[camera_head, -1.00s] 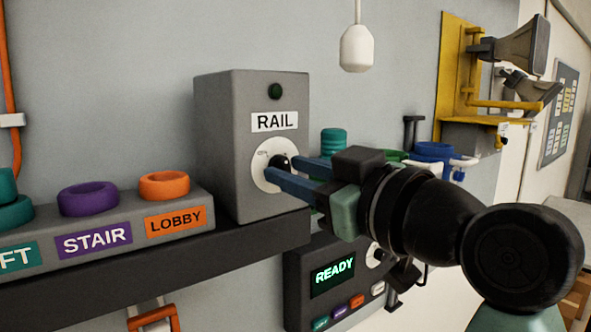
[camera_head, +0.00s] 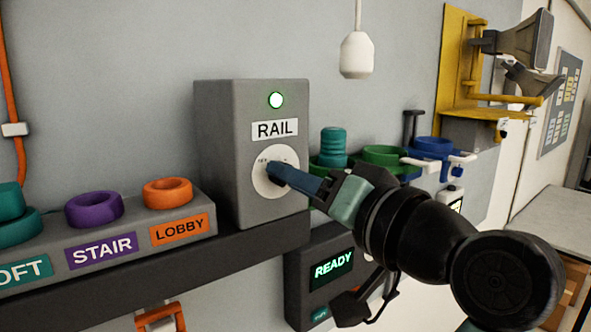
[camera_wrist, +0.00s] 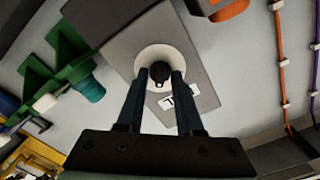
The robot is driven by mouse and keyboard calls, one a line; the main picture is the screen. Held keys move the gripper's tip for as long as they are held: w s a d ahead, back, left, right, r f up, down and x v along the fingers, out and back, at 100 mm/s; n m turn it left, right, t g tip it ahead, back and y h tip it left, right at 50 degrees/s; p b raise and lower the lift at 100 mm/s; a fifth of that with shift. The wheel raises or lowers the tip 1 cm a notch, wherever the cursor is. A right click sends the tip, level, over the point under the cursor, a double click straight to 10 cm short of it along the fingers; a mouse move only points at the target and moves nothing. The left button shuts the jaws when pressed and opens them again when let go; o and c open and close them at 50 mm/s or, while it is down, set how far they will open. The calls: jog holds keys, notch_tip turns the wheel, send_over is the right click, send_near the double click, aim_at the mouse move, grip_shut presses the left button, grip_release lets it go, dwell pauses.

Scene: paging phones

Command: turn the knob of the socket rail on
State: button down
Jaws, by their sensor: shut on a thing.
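The socket rail box (camera_head: 222,150) is a grey box labelled RAIL, standing on a dark shelf. In the wrist view the black knob (camera_wrist: 160,72) sits between my fingertips on the white dial. My gripper (camera_head: 274,175) has its blue fingers shut on the knob, and it reaches in from the right. The gripper is rolled, so one finger hides the other in the head view.
Purple STAIR (camera_head: 94,209) and orange LOBBY (camera_head: 168,192) rings sit on a grey panel at left. A READY screen unit (camera_head: 333,270) hangs below the shelf. Green (camera_head: 385,155) and blue (camera_head: 433,146) holders are behind my wrist. A white pendant (camera_head: 356,55) hangs above.

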jog(key=shift+m, duration=0.6)
jog(key=shift+f+p, duration=0.1)
jog(key=shift+p, duration=0.2)
jog(key=c, duration=0.6)
grip_release()
jog(key=shift+o, duration=0.2)
jog(key=b+v, duration=0.5)
jog(key=v, duration=0.8)
jog(key=shift+b, duration=0.35)
